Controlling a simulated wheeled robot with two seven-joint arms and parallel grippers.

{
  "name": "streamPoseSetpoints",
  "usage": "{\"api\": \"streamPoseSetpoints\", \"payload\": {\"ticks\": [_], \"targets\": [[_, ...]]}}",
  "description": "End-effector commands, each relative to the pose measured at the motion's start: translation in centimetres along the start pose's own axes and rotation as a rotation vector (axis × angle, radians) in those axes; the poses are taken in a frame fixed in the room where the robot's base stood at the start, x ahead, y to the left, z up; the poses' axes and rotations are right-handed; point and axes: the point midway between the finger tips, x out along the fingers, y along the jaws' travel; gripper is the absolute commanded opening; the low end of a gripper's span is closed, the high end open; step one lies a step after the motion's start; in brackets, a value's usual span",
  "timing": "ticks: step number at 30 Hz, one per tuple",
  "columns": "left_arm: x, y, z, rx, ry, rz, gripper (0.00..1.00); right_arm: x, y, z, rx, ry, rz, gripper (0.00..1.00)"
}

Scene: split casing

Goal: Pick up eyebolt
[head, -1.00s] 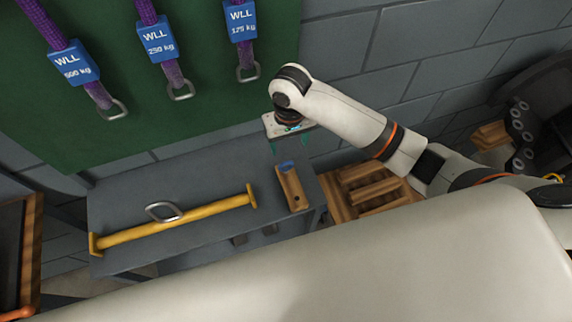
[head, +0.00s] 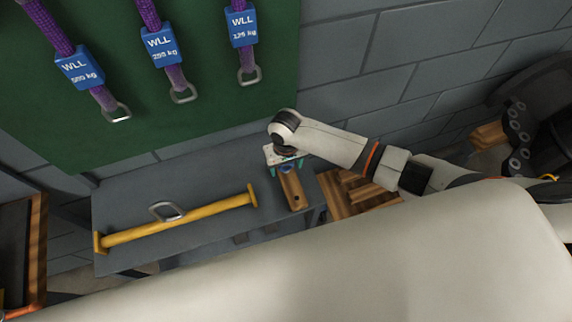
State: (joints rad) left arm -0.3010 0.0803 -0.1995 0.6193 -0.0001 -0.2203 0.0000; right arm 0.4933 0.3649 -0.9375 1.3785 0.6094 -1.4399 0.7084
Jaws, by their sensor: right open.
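A small wooden block (head: 292,192) with a dark hole in its near end lies at the right end of the grey bench (head: 225,223). A small blue piece, probably the eyebolt (head: 287,169), shows at the block's far end, partly hidden under my gripper; its shape is too small to make out. My right gripper (head: 286,167) points down over that end, its teal fingers apart on either side of the blue piece. I cannot tell whether they touch it. My left gripper is out of view.
A yellow spreader bar (head: 140,232) with a metal ring (head: 165,211) lies across the bench to the left. Purple slings with blue tags (head: 160,45) hang on the green board (head: 200,110) behind. A wooden pallet (head: 340,192) stands right of the bench.

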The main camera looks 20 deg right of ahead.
Motion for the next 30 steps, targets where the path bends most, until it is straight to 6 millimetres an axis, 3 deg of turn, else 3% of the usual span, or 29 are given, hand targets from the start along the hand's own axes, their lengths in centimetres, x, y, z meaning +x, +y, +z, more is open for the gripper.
{"api": "streamPoseSetpoints", "payload": {"ticks": [5, 16, 24, 30], "targets": [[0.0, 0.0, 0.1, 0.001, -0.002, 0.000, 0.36, 0.0, 0.0, 0.0, 0.000, 0.000, 0.000, 0.65], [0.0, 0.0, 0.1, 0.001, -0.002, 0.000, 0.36, 0.0, 0.0, 0.0, 0.000, 0.000, 0.000, 0.04], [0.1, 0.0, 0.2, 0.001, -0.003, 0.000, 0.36, -0.4, 0.0, 0.1, 0.000, -0.002, 0.000, 0.04], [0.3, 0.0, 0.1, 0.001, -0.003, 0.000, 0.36, -3.5, 0.0, 0.2, 0.000, -0.006, 0.003, 0.04]]}}
